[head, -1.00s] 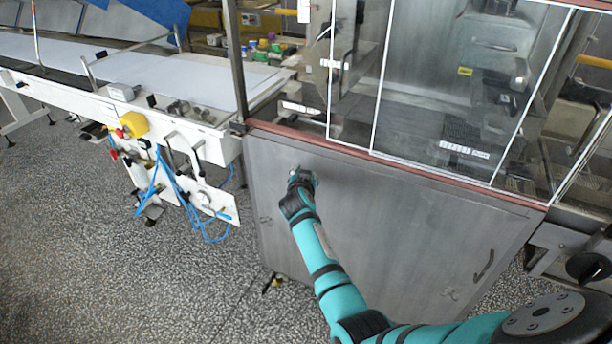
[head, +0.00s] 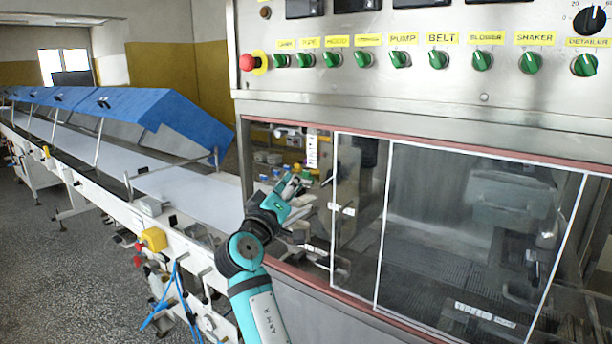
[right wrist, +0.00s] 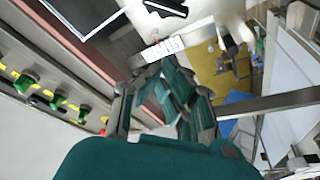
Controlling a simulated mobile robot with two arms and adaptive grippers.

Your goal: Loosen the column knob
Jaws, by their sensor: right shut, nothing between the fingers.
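I cannot pick out the column knob with certainty in either view. My right gripper (head: 292,186) is raised at the left end of the machine, in front of the opening beside the glass window. Its teal fingers are shut with nothing between them. In the right wrist view the same gripper (right wrist: 168,72) points toward a white label strip (right wrist: 162,48), apart from it as far as I can tell. The arm and gripper hide part of the opening behind them. My left gripper is in neither view.
The control panel (head: 420,75) with green switches and a red emergency button (head: 247,62) is above. A white-edged glass window (head: 440,190) covers the machine's front. A conveyor (head: 190,180) with blue covers (head: 170,110) runs along the left. Grey floor (head: 60,270) lies lower left.

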